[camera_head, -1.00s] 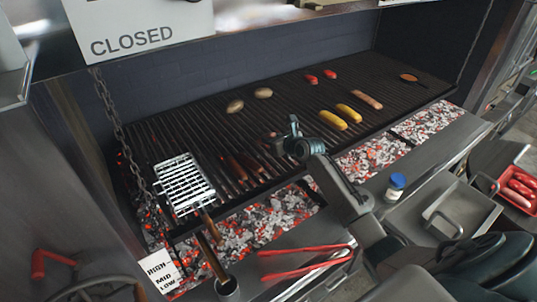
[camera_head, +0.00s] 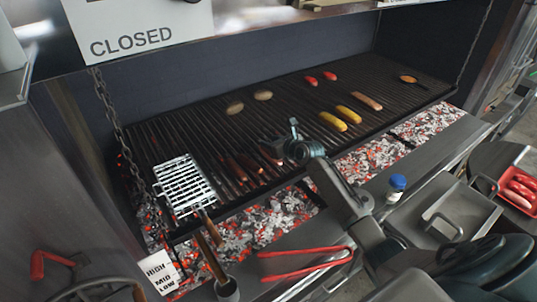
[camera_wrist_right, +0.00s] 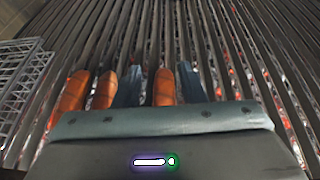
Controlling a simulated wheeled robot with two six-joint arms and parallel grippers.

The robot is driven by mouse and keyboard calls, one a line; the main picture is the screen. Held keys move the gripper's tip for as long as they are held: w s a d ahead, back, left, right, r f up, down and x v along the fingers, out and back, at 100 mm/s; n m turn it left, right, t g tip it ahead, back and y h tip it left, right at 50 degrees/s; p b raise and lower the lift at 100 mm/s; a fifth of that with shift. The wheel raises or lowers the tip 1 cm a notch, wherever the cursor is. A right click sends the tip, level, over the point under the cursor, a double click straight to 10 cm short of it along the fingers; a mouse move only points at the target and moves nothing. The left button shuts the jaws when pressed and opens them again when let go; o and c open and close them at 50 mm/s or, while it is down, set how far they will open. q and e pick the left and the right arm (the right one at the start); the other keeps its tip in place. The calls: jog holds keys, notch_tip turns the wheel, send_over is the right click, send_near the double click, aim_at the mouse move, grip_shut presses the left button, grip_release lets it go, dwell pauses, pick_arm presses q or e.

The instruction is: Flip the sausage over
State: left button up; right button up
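Several brown-orange sausages lie side by side on the grill grate: a left sausage (camera_head: 235,168), a middle sausage (camera_head: 251,163) and a right sausage (camera_head: 270,157). In the right wrist view the right sausage (camera_wrist_right: 164,88) lies between the two fingers of my right gripper (camera_wrist_right: 158,85), closer to the right finger. A gap shows between it and the left finger, so the gripper is open. The left sausage (camera_wrist_right: 72,92) and middle sausage (camera_wrist_right: 104,90) are outside the left finger. In the head view my right gripper (camera_head: 281,140) is low over the grate. My left gripper is not in view.
A wire grill basket (camera_head: 184,187) lies left of the sausages. Yellow corn (camera_head: 340,118), red items (camera_head: 321,78) and potatoes (camera_head: 249,101) lie farther back. Glowing coals (camera_head: 265,215) show along the front. Red tongs (camera_head: 305,264) and a blue-capped jar (camera_head: 396,187) are on the front ledge.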

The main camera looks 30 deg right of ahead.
jog(key=o, duration=0.6)
jog(key=shift+c, duration=0.2)
